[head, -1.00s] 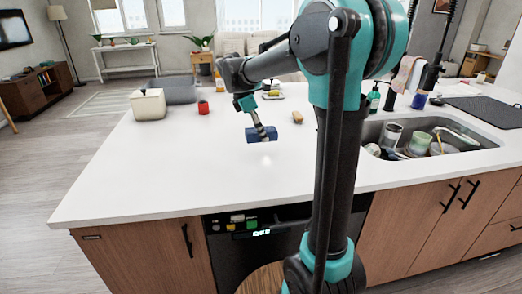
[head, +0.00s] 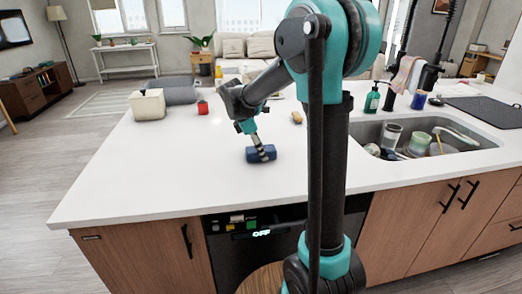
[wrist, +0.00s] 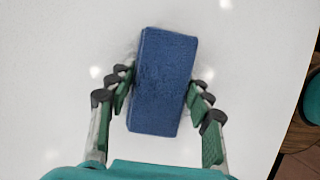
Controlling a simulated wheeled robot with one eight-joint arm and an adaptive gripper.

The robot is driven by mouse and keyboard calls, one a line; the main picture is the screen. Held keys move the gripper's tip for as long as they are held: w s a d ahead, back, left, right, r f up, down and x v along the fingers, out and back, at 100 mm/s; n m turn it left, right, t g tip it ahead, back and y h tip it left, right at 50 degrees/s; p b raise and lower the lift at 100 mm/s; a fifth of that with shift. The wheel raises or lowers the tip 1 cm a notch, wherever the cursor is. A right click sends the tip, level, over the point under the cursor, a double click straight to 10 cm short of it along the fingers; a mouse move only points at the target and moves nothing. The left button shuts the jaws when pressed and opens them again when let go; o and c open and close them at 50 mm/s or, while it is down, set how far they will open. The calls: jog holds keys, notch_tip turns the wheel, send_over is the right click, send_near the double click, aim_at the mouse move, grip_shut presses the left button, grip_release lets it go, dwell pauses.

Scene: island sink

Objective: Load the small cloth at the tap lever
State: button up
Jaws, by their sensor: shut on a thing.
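My gripper (head: 259,145) is over the white island top, with its fingers on both sides of a blue, cloth-textured block (wrist: 163,100). The block also shows in the head view (head: 263,154), slightly tilted. I cannot tell whether it touches the counter. At the back right, a pink and pale cloth (head: 405,72) hangs beside the dark tap (head: 431,72), behind the sink (head: 466,136). The tap lever cannot be made out clearly.
The sink holds several cups and dishes. A green soap bottle (head: 372,99) stands behind it. The near left counter (head: 150,180) is clear.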

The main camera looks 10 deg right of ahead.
jog(key=o, duration=1.3)
jog(key=v, duration=1.2)
jog(key=shift+a+r, duration=0.1)
